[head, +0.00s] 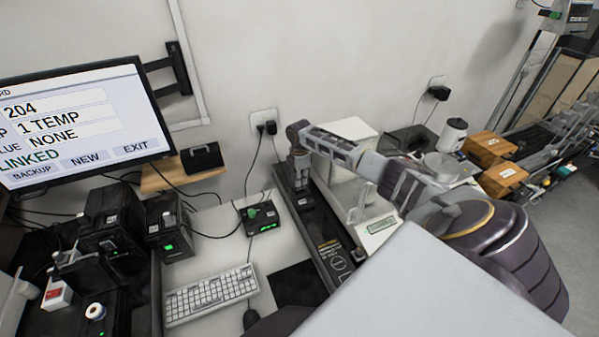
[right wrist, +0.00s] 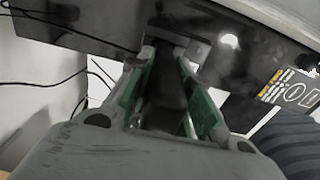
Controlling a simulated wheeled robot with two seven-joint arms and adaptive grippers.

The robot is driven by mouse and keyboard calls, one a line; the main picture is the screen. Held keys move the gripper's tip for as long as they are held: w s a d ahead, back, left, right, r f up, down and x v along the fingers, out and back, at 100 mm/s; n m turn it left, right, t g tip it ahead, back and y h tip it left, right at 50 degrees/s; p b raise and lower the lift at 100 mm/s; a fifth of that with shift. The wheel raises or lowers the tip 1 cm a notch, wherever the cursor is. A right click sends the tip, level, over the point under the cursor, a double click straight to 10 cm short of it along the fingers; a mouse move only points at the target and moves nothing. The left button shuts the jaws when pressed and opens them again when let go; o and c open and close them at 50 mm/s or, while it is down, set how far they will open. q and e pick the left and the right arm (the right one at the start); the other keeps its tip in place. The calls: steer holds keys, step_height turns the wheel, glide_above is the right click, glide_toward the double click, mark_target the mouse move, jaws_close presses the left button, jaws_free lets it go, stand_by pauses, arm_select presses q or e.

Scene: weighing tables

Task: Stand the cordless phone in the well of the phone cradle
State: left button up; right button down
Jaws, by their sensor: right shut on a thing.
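My right gripper (head: 298,168) reaches down from above over a long black panel and is shut on a dark, slim thing, apparently the cordless phone (right wrist: 168,88). In the right wrist view the phone lies between the two green-padded fingers. In the head view the gripper largely hides it. A small dark block with a pale label (head: 303,199) shows just below the gripper; I cannot tell whether this is the phone's lower end or the phone cradle. Whether the phone touches anything below is hidden. My left gripper is not in view.
The long black panel (head: 318,232) runs beside a white balance (head: 378,226). A black device (head: 203,157) sits on a wooden shelf. A device with green digits (head: 263,226), a keyboard (head: 211,297) and a monitor (head: 80,125) are to the left. Cables hang from the wall socket.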

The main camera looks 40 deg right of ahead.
steer(key=shift+f, duration=0.25)
stand_by(0.3)
steer(key=c, duration=1.2)
jaws_free()
steer(key=o, duration=0.6)
steer(key=shift+c, duration=0.2)
steer(key=shift+r, duration=0.2)
steer(key=shift+r+p, duration=0.5)
steer(key=shift+r, duration=3.05)
